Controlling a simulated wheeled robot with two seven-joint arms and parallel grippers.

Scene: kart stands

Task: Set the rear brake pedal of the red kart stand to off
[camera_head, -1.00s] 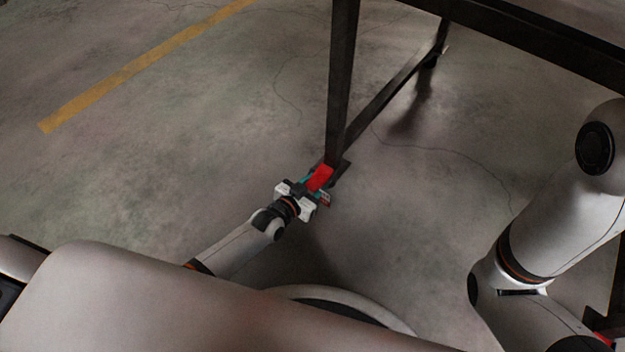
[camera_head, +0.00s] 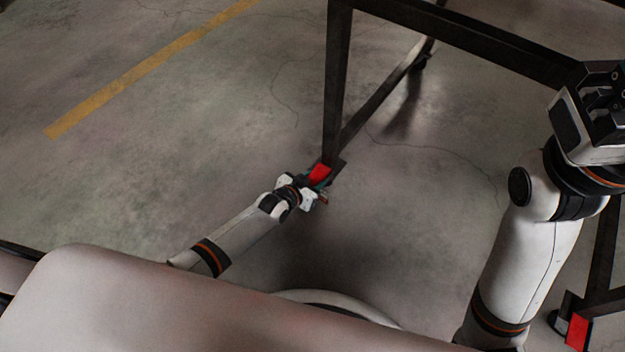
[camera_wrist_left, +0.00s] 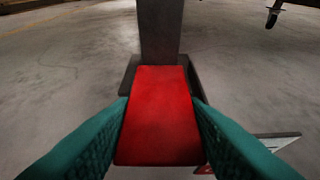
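A red brake pedal (camera_head: 320,173) sits at the foot of a dark stand leg (camera_head: 337,100). My left gripper (camera_head: 314,181) is at this pedal. In the left wrist view the pedal (camera_wrist_left: 160,115) fills the space between the two teal fingers (camera_wrist_left: 160,108), one along each side. No clear gap shows, and I cannot tell whether they press on it. A second red pedal (camera_head: 577,331) is at the foot of another leg at lower right. The end of my right arm (camera_head: 595,112) is at the right edge; its fingers are not clearly visible.
The stand's dark top bar (camera_head: 465,35) runs from the near leg towards the right. A low dark bar (camera_head: 385,95) runs back from that leg along the floor. The concrete floor (camera_head: 190,170) to the left is clear, with a yellow line (camera_head: 150,70) on it.

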